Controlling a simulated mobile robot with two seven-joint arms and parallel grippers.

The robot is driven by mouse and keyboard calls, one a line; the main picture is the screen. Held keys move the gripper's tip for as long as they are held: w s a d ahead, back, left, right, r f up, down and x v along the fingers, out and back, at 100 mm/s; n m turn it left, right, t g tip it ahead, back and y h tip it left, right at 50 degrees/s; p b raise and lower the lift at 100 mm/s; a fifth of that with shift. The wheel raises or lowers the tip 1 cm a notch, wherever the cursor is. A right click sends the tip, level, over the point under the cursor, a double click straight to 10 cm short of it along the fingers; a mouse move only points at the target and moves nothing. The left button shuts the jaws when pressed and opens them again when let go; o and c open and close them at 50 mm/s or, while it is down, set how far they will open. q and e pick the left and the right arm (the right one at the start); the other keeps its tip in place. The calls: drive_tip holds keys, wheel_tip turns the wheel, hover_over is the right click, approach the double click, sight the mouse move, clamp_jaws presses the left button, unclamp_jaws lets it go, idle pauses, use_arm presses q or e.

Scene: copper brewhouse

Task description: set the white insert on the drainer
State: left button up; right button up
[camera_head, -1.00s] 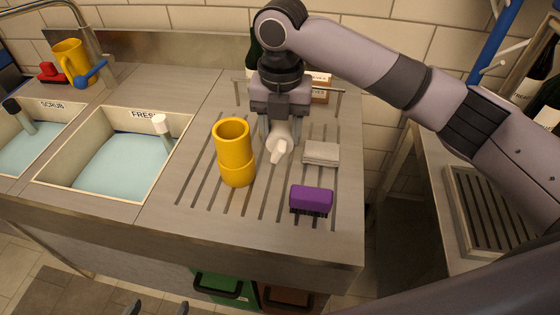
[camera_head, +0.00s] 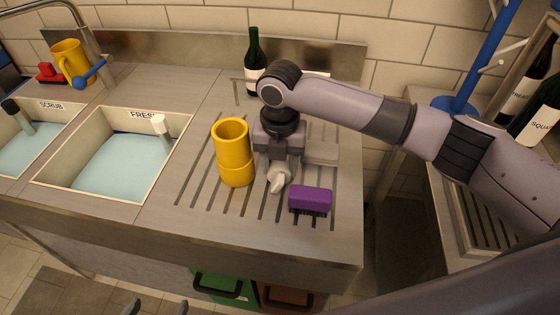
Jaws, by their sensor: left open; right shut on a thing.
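My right gripper (camera_head: 280,167) is shut on the white insert (camera_head: 278,179), a small pale piece with a narrow tip that points down toward the viewer. The gripper hides its upper part. It is over the grooved drainer (camera_head: 246,226), between the yellow cup and the purple brush; I cannot tell whether it touches the surface. My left gripper (camera_head: 157,308) shows only as two dark fingertips at the bottom edge, apart and empty, in front of the counter.
A yellow cup (camera_head: 233,153) stands close left of the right gripper. A purple brush (camera_head: 311,200) lies close right, and a grey cloth (camera_head: 322,153) is partly hidden behind. A green bottle (camera_head: 254,70) stands at the back. The drainer's front is clear.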

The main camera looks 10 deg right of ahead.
drive_tip(key=o, duration=1.2)
drive_tip(key=shift+f, duration=0.1)
drive_tip(key=shift+c, duration=0.2)
wheel_tip(320, 180, up, 12)
